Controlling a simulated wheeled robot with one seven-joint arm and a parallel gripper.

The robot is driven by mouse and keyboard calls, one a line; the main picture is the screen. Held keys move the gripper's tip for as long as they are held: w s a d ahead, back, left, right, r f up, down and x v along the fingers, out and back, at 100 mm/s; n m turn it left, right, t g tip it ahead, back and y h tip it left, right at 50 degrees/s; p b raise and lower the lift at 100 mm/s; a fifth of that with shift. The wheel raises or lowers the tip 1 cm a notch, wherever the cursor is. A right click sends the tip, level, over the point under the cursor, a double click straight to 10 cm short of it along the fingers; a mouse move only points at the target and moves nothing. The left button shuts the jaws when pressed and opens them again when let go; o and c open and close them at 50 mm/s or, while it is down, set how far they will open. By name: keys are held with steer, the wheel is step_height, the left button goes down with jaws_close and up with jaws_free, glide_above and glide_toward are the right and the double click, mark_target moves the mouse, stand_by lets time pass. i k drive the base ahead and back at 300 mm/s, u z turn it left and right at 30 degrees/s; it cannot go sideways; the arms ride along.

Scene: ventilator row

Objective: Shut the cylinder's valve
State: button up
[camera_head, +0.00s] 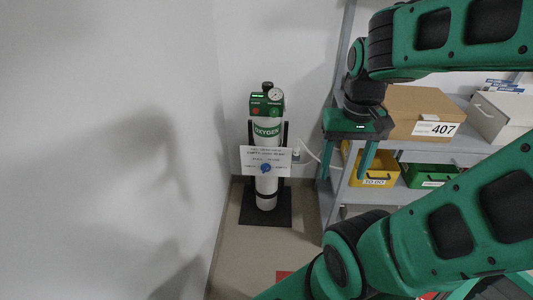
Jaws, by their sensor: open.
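The oxygen cylinder (267,202) stands upright in the corner on a black base plate (241,212). It is white with a green band reading OXYGEN. Its green head (266,105) carries a round gauge (276,95), small red and green parts on the front and a dark knob (267,86) on top. I cannot tell surely that this knob is the valve. A white sign (255,153) with a blue round part (266,168) hangs on the cylinder's front. My gripper (345,176) is open and empty, fingers pointing down, to the right of the cylinder and apart from it in the picture.
A grey metal shelf (466,147) stands at right, partly behind my arm. It holds a cardboard box (400,112) marked 407, a white box (503,116), a yellow bin (376,168) and a green bin (430,174). A pale hose (310,153) runs beside the cylinder. Floor in front is mostly clear.

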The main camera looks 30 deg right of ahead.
mark_target(266, 86)
steer(key=u, duration=0.05)
steer(key=k, duration=0.45)
steer(key=z, duration=0.6)
steer(key=i, duration=1.1)
steer(key=u, duration=0.55)
